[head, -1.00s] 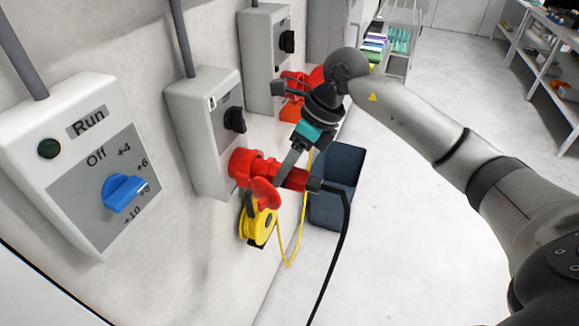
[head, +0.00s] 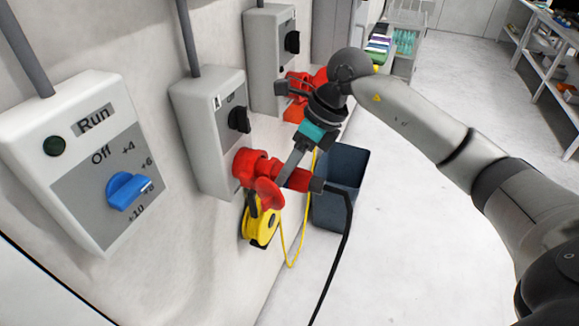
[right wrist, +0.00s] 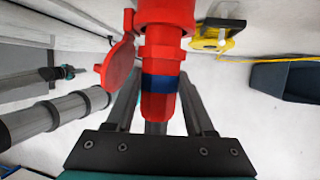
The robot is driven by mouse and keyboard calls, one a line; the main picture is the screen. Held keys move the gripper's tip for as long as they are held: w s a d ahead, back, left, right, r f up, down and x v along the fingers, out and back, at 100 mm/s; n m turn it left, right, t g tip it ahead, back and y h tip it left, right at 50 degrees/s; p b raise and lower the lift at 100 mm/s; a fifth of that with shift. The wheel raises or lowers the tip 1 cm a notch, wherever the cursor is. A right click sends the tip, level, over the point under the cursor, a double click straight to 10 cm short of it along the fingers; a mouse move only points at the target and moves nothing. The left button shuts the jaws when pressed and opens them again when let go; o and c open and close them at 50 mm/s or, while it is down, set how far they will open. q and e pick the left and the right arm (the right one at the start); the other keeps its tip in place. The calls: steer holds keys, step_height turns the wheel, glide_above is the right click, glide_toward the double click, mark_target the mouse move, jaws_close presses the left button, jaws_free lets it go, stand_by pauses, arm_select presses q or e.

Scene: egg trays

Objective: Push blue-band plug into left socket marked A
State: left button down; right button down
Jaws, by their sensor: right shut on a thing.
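The red plug with a blue band (right wrist: 160,82) is in my right gripper (right wrist: 158,98), with one finger on each side in the right wrist view. Its front end meets the red left socket (head: 247,168) under the nearer grey switch box; I cannot tell how deep it sits. In the head view the plug (head: 298,179) lines up with the socket, and a black cable hangs from its back end. The socket's round red lid (head: 269,194) hangs open beside the joint. The socket also shows in the right wrist view (right wrist: 165,14).
A second grey box (head: 268,60) with a red socket is farther along the wall. A Run control box (head: 80,150) with a blue knob is at left. A yellow cable reel (head: 262,228) and a dark blue bin (head: 340,190) are below the plug.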

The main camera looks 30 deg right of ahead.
steer(key=shift+w+a+r, duration=0.1)
steer(key=shift+w+a, duration=0.55)
steer(key=shift+w, duration=0.15)
stand_by(0.7)
steer(key=c, duration=1.1)
jaws_free()
steer(key=o, duration=0.9)
steer(key=shift+o, duration=0.2)
steer(key=v, duration=1.5)
steer(key=shift+b, duration=0.4)
